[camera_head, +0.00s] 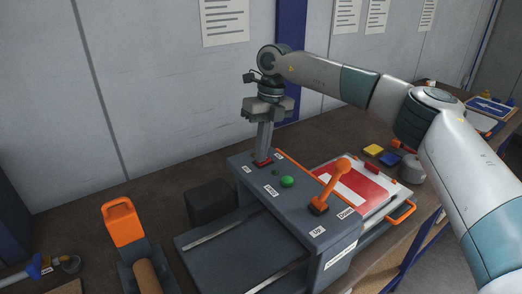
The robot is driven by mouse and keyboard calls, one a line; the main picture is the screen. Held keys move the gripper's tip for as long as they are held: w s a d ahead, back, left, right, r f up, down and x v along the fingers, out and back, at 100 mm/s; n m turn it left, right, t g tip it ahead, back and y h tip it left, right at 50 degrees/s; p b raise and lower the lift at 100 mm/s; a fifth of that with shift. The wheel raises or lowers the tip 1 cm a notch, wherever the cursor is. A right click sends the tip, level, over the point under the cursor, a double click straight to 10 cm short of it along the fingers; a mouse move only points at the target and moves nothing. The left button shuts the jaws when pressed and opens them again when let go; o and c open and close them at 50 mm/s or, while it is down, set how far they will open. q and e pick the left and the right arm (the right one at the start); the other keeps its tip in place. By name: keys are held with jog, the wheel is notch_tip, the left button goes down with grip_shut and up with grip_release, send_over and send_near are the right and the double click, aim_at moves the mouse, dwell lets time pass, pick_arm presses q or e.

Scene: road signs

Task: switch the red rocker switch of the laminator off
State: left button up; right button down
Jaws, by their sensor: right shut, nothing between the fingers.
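The laminator (335,245) is a dark grey machine on the brown bench, with a green button (287,182) and an orange lever (330,188) on its top panel. The red rocker switch (261,163) sits at the panel's far left end, partly hidden by my right gripper. My right gripper (263,157) points straight down with its fingers shut and empty, its tips at or just above the switch. I cannot tell whether they touch it or which way the rocker is tipped. My left gripper is not in view.
A red and white sign (357,188) lies on a tray with an orange handle right of the laminator. A black box (210,201) and an orange-handled roller device (124,224) stand to the left. Yellow and blue blocks (373,150) lie behind. The bench's back left is clear.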

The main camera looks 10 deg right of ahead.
jog(key=shift+w+d+f, duration=0.1)
jog(key=shift+d+f, duration=0.3)
jog(key=shift+d, duration=0.3)
jog(key=shift+w+d+r+p, duration=0.15)
jog(key=shift+r+p, duration=0.2)
jog(key=shift+r, duration=0.2)
notch_tip(320, 180, up, 4)
jog(key=shift+f+p, duration=0.1)
jog(key=shift+p, duration=0.75)
notch_tip(320, 180, up, 10)
jog(key=b, duration=0.3)
jog(key=shift+w+d+f+b, duration=0.15)
jog(key=shift+w+d+b, duration=0.15)
jog(key=shift+d+b, duration=0.15)
